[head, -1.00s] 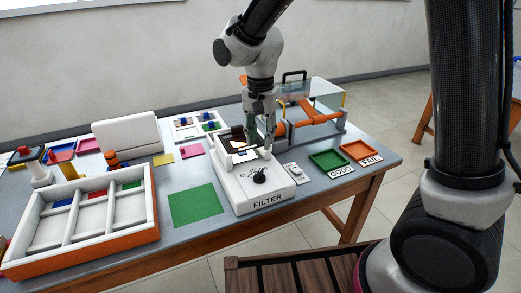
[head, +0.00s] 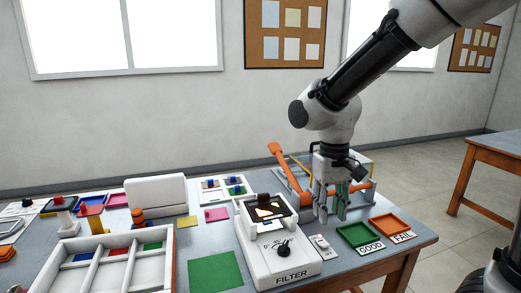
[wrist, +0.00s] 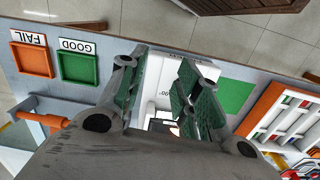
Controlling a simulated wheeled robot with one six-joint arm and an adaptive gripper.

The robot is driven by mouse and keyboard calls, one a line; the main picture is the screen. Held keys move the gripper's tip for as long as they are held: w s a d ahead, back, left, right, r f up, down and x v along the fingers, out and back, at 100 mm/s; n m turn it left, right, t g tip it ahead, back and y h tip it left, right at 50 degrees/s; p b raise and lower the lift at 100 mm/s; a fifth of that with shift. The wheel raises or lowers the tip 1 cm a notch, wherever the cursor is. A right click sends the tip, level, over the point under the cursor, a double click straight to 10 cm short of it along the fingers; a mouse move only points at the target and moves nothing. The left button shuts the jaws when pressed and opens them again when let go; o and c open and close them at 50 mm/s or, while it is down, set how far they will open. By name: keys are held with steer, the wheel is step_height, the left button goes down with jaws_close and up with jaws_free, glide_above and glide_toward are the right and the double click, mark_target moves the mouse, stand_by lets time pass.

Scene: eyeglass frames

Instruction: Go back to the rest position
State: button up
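My gripper (head: 331,217) hangs fingers down just right of the white FILTER device (head: 283,258) in the head view. In the wrist view its two green-padded fingers (wrist: 160,92) stand apart with nothing held between them. The FILTER device has a black knob (head: 283,248) and a dark plate on top with a small pale and orange patch (head: 268,211). Part of the device shows beyond the fingers in the wrist view.
An orange-handled machine (head: 295,178) stands close behind my gripper. Green GOOD (head: 359,235) and orange FAIL (head: 390,226) trays lie to the right. A compartment tray (head: 122,268), a green mat (head: 215,272) and a white case (head: 156,195) are on the left.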

steer(key=s+d+r+m+t, duration=0.1)
steer(key=s+d+r+t, duration=0.1)
steer(key=s+d+r, duration=0.3)
steer(key=s+d+r+m+t, duration=0.1)
steer(key=s+d+r+t, duration=0.2)
steer(key=d, duration=1.1)
steer(key=s+r, duration=0.2)
steer(key=s, duration=0.2)
steer(key=shift+s+d+r+m, duration=0.15)
steer(key=shift+s+d+m, duration=0.1)
steer(key=shift+d+m, duration=0.05)
stand_by(1.3)
